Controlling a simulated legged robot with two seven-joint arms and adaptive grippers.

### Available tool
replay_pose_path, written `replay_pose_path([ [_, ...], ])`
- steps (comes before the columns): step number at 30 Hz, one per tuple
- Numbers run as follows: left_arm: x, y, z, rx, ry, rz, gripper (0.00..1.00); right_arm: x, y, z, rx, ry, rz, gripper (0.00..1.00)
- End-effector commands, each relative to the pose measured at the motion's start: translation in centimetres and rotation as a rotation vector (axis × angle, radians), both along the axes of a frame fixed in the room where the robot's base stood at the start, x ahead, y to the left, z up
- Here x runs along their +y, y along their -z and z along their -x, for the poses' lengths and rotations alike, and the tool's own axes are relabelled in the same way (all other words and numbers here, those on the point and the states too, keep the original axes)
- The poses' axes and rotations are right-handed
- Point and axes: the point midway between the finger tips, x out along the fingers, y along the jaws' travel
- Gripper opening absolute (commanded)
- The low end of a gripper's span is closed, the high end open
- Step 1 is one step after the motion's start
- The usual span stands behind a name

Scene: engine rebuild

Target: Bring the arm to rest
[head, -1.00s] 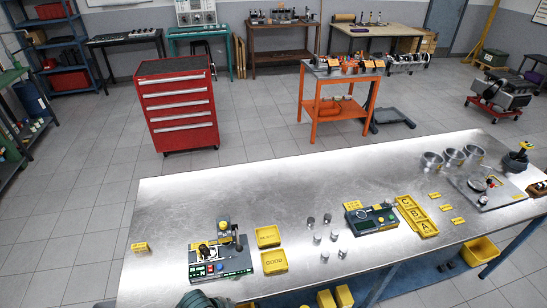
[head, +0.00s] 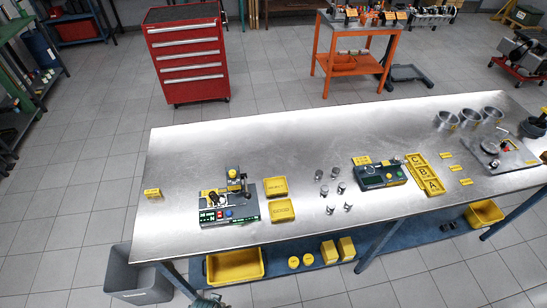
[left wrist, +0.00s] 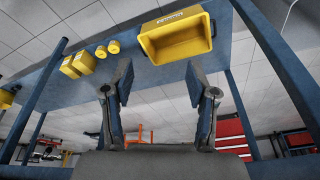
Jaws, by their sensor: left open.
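My left gripper (left wrist: 160,88) is open and empty in the left wrist view, with its two dark fingers wide apart. Nothing is between the fingertips. A yellow bin (left wrist: 178,40) on the blue lower shelf shows beyond the fingers, and it does not look touched. In the head view only a small grey-green piece of my arm shows at the bottom edge, below the table; the fingers cannot be made out there. My right gripper is in neither view.
The steel table (head: 290,140) carries a test fixture (head: 228,208), two yellow trays, several small metal parts and a dark device (head: 380,177). The blue lower shelf (head: 285,285) holds yellow bins. A grey bin (head: 137,275) stands at the table's left leg.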

Motion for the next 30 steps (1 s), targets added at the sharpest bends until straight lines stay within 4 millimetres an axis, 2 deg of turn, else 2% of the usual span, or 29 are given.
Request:
replay_pose_path([
  [1, 0.0, 2.4, 0.3, 0.016, 0.002, -0.001, 0.58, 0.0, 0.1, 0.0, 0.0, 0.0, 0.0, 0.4],
  [5, 0.1, 9.3, 1.7, 0.046, 0.008, -0.003, 0.58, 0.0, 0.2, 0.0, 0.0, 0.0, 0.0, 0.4],
  [8, 0.4, 15.6, 4.1, 0.075, 0.013, -0.007, 0.58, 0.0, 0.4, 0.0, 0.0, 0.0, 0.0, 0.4],
  [9, 0.6, 18.0, 5.4, 0.086, 0.016, -0.007, 0.58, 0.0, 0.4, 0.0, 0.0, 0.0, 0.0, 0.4],
  [12, 1.2, 23.2, 9.4, 0.114, 0.023, -0.011, 0.58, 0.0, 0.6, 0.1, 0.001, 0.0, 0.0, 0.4],
  [15, 1.9, 26.9, 13.6, 0.138, 0.029, -0.014, 0.58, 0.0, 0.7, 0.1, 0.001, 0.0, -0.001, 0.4],
  [18, 2.6, 29.1, 17.1, 0.154, 0.034, -0.017, 0.58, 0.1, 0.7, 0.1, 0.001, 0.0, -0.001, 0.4],
  [21, 3.1, 30.2, 19.5, 0.165, 0.036, -0.019, 0.58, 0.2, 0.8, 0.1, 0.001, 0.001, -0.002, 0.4],
  [25, 3.4, 30.6, 20.9, 0.169, 0.039, -0.02, 0.58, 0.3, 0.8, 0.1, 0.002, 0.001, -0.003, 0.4],
  [30, 3.4, 30.6, 21.0, 0.169, 0.039, -0.02, 0.58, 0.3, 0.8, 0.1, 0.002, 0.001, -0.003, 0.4],
])
